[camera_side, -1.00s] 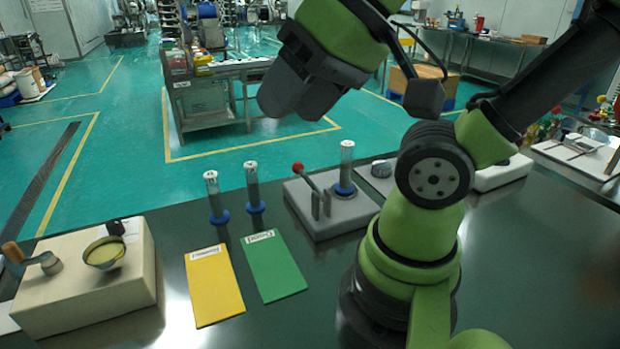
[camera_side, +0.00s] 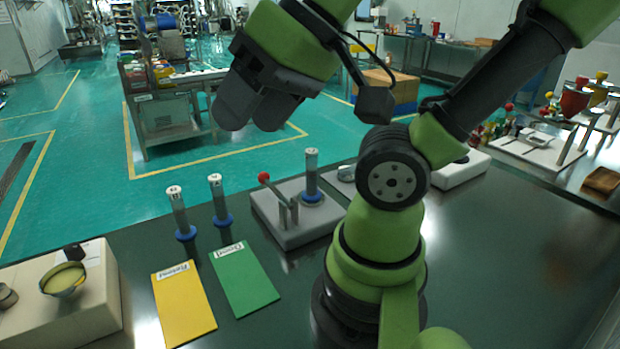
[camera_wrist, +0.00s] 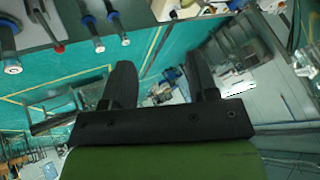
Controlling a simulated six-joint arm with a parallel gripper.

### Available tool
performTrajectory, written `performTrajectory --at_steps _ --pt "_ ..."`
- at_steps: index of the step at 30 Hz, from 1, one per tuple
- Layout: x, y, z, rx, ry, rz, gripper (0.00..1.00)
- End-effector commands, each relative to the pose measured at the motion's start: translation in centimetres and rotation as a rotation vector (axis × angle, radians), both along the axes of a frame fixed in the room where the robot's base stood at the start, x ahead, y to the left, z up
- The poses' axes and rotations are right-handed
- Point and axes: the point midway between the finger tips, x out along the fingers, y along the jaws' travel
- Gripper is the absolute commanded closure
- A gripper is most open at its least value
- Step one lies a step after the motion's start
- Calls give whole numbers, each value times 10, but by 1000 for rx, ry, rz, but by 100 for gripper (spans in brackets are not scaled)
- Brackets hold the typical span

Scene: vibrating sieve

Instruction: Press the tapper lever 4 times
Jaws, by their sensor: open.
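The tapper lever (camera_side: 280,188) is a grey arm with a red ball knob (camera_side: 264,177), pivoting between two uprights on a light grey base (camera_side: 292,238). It leans up to the left with the knob raised. The knob also shows at the upper left of the wrist view (camera_wrist: 59,48). A grey tube with a blue foot (camera_side: 311,180) stands on the same base, right of the lever. My gripper (camera_side: 252,112) is open and empty, high above the table and apart from the lever. Its two dark fingers also show in the wrist view (camera_wrist: 158,66).
Two more tubes with blue feet (camera_side: 179,215) (camera_side: 219,200) stand left of the base. A yellow card (camera_side: 183,305) and a green card (camera_side: 243,280) lie in front. A cream block (camera_side: 95,300) with a bowl (camera_side: 62,280) is at far left.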

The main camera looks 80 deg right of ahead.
Motion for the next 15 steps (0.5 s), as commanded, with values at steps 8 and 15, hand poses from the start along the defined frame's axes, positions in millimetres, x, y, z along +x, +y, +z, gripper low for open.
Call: performTrajectory --at_steps 8,15 --pt "0 0 0 0 0 0 56" --pt "0 0 0 0 0 0 100"
